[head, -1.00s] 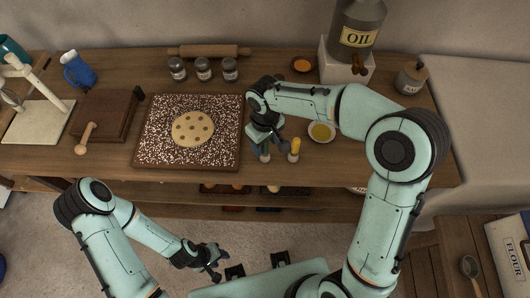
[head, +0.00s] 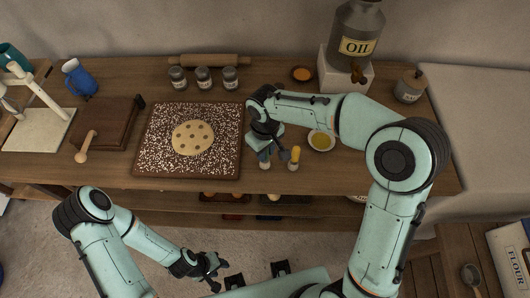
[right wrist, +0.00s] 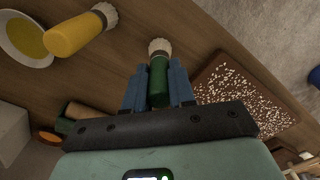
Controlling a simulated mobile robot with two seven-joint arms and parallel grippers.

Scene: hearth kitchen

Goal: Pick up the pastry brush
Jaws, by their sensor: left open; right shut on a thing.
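A brush with a green handle and cream bristles (right wrist: 158,68) is between the blue fingers of my right gripper (right wrist: 158,88) in the right wrist view. My right gripper (head: 264,148) is shut on its handle, low over the table; the bristle end (head: 265,165) shows below the fingers in the head view. A second brush, with a yellow handle (head: 295,154), stands upright just to the right; it also shows in the right wrist view (right wrist: 75,35). My left gripper (head: 212,268) is open and empty, in front of the table.
A bowl of yellow liquid (head: 321,140) is right of the yellow brush. A floured board (head: 150,165) with round dough (head: 192,138) is to the left. Jars (head: 203,78), a rolling pin (head: 210,60) and an oil can (head: 358,35) stand behind. A lower shelf (head: 150,199) runs under the tabletop.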

